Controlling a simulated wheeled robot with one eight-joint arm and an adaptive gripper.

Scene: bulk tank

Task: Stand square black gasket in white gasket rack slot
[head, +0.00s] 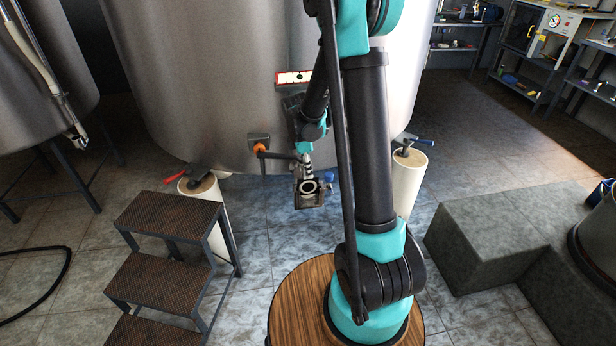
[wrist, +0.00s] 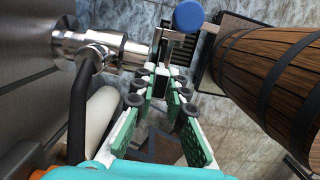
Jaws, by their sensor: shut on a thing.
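In the wrist view the two green-and-white fingers of my gripper (wrist: 155,84) close in on a small dark piece (wrist: 160,83). It looks like the black gasket seen nearly edge-on; its square outline cannot be made out. Just beyond the fingertips are a pale upright plate and a dark ribbed part (wrist: 180,47); I cannot tell whether either belongs to the white gasket rack. In the head view my forearm hangs in front of the big steel tank, above a dark square piece with a pale ring (head: 308,187). I cannot surely identify the rack there.
A steel pipe fitting (wrist: 95,48) and a blue knob (wrist: 188,15) lie close to my fingers. The steel tank (head: 210,90) stands right behind, on pale legs (head: 409,180). Steps (head: 165,215) are on the left, grey blocks (head: 490,235) on the right.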

